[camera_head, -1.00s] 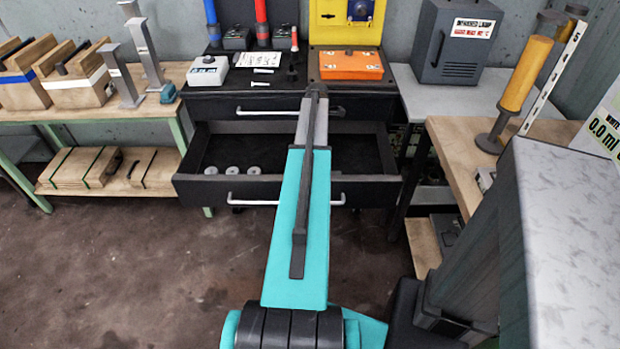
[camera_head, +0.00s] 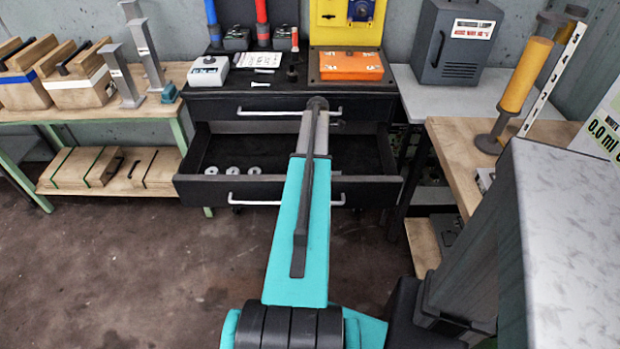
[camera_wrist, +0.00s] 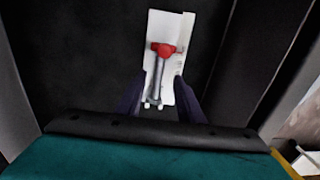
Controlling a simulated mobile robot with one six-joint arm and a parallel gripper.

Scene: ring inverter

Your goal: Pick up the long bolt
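In the wrist view a grey rod (camera_wrist: 158,75) with a red piece (camera_wrist: 163,49) across its far end lies over a white card-like sheet on a dark surface. It looks like a long bolt, but I cannot be sure. My gripper (camera_wrist: 159,80) is open, with one dark finger on each side of the rod and a gap to it. In the head view my arm hides the gripper and this rod. Small light pieces (camera_head: 264,71) lie on the black cabinet top, too small to identify.
Below the black cabinet top, a drawer (camera_head: 187,190) stands open with 3 round grey pieces (camera_head: 232,170) inside. An orange box (camera_head: 350,66) and a white device (camera_head: 208,71) stand on top. A wooden table (camera_head: 455,150) stands at right. Floor in front is clear.

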